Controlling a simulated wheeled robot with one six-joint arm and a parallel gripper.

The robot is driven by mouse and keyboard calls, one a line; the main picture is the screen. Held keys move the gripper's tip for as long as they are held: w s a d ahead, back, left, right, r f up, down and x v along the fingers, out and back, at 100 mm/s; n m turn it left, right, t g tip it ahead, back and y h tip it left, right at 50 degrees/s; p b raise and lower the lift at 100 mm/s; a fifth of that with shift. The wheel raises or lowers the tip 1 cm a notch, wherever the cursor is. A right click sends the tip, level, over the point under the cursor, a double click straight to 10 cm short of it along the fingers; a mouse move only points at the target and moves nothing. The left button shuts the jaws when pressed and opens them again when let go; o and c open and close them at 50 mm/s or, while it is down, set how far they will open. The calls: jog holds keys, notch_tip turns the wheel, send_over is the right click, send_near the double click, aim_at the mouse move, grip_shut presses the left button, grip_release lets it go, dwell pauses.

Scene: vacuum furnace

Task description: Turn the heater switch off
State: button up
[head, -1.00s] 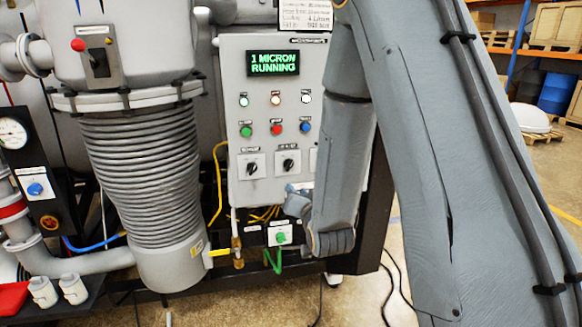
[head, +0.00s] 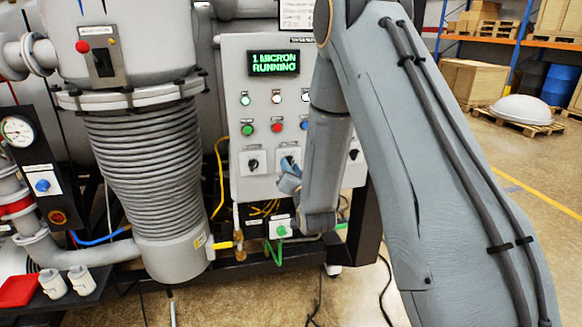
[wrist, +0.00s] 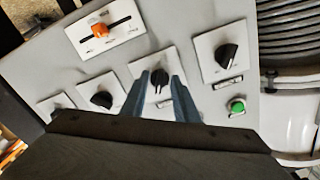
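The grey control panel (head: 237,190) carries a row of black rotary switches on white plates. The left switch (head: 253,163) is in clear view. The middle switch (head: 284,157) is partly covered by my gripper (head: 289,178). In the wrist view my gripper (wrist: 160,88) has its two blue-grey fingers apart, one on each side of a black knob (wrist: 160,77). I cannot tell whether they touch it. That knob's pointer is roughly upright in the picture. Other knobs (wrist: 228,56) (wrist: 102,99) flank it. The labels are too small to read, so I cannot tell which is the heater switch.
The display (head: 273,63) reads "1 MICRON RUNNING". Lamps and coloured buttons sit above the switches. An orange handle (wrist: 100,30) in a slot and a green button (wrist: 237,106) are near the fingers. A ribbed bellows (head: 140,165) stands left of the panel.

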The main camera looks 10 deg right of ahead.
grip_shut()
jog(key=shift+f+n+b, duration=0.1)
jog(key=shift+n+b, duration=0.2)
jog(key=shift+n, duration=0.1)
jog(key=n+b, duration=0.2)
jog(key=n, duration=0.1)
jog(key=n+b, duration=0.2)
jog(key=n, duration=0.2)
jog(key=n+b, duration=0.2)
jog(key=n, duration=0.2)
jog(key=shift+d, duration=0.25)
dwell(0.4)
